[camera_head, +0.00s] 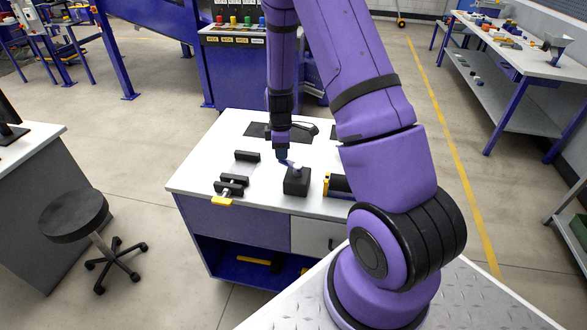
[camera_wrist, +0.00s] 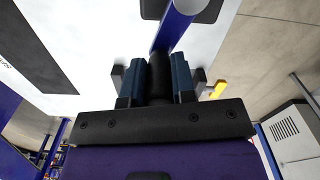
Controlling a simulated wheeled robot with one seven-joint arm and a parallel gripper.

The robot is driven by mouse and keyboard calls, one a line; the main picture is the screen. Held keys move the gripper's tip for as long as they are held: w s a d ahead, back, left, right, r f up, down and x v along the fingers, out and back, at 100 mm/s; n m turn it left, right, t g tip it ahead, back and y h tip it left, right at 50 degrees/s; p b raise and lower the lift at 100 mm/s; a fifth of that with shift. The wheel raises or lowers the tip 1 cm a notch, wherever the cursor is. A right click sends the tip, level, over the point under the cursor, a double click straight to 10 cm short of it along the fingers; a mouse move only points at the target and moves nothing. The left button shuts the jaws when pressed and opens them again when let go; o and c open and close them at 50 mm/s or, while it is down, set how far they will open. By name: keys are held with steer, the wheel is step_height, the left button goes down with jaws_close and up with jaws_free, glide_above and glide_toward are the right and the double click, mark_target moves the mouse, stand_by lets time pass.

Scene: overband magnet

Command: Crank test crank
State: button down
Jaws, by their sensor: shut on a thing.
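The test crank has a black block base (camera_head: 297,182) on the white workbench and a blue-purple crank arm (camera_head: 290,164) reaching from its top. My gripper (camera_head: 282,156) is at the outer end of this arm, pointing down, to the back left of the base. In the wrist view its two blue finger pads (camera_wrist: 158,80) are shut on the black crank handle (camera_wrist: 159,66), one pad on each side. The crank arm (camera_wrist: 174,30) runs from the handle up to the dark base at the top edge there. The handle's lower part is hidden in the head view.
The white bench top (camera_head: 208,160) also holds a black bar (camera_head: 247,156), black clamp-like pieces (camera_head: 231,185) with a yellow part, and a black and yellow piece (camera_head: 337,185) right of the base. A stool (camera_head: 74,215) stands on the floor at left.

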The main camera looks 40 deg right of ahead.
steer(key=shift+w+d, duration=0.15)
steer(key=shift+d, duration=0.95)
steer(key=shift+s+d, duration=0.25)
steer(key=shift+d, duration=0.65)
steer(key=shift+s+d, duration=0.6)
steer(key=shift+d, duration=0.35)
